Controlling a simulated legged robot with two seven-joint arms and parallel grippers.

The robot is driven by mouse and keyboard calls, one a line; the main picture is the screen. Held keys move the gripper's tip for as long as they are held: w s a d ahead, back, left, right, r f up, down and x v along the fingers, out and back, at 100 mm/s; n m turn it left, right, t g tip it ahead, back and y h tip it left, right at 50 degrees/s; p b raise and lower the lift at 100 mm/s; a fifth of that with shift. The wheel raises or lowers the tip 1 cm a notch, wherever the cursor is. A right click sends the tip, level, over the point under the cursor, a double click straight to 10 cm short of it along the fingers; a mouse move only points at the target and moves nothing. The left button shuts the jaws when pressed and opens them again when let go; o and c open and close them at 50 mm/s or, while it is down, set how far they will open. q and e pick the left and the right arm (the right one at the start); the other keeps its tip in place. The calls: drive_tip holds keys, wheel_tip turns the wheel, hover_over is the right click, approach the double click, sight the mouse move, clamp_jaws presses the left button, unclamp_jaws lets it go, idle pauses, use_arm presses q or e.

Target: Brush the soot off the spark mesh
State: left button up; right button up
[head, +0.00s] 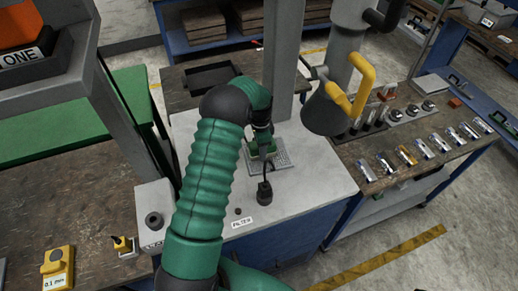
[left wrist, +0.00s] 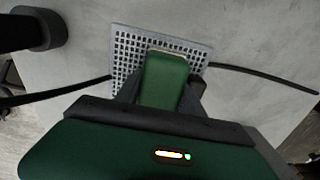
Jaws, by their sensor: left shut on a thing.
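The spark mesh (head: 284,160) is a light grey square plate with dark holes, lying on the grey bench top. It also shows in the left wrist view (left wrist: 127,45). My left gripper (head: 262,146) is over the mesh, shut on a green block-like thing, probably the brush (left wrist: 165,80). The brush has a pale edge at its far end and covers part of the mesh. I cannot tell whether it touches the mesh. No soot can be made out on the visible part. My right gripper is not in view.
A black cone-shaped hood (head: 325,112) with a yellow handle (head: 362,85) hangs right of the mesh. A black knob-like part (head: 265,192) with a curved stem stands in front, near a FILTER label (head: 242,223). Small parts (head: 425,149) lie on the right bench.

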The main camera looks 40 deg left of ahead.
sight(272, 146)
use_arm(q)
drive_tip(key=shift+w+d+r, duration=0.1)
drive_tip(key=shift+w+d, duration=0.4)
drive_tip(key=shift+w, duration=0.25)
drive_tip(key=shift+w+d, duration=0.7)
drive_tip(key=shift+w, duration=0.35)
drive_tip(key=shift+s+a, duration=0.35)
drive_tip(key=shift+s, duration=0.25)
drive_tip(key=shift+s+a, duration=0.35)
drive_tip(key=shift+s, duration=0.2)
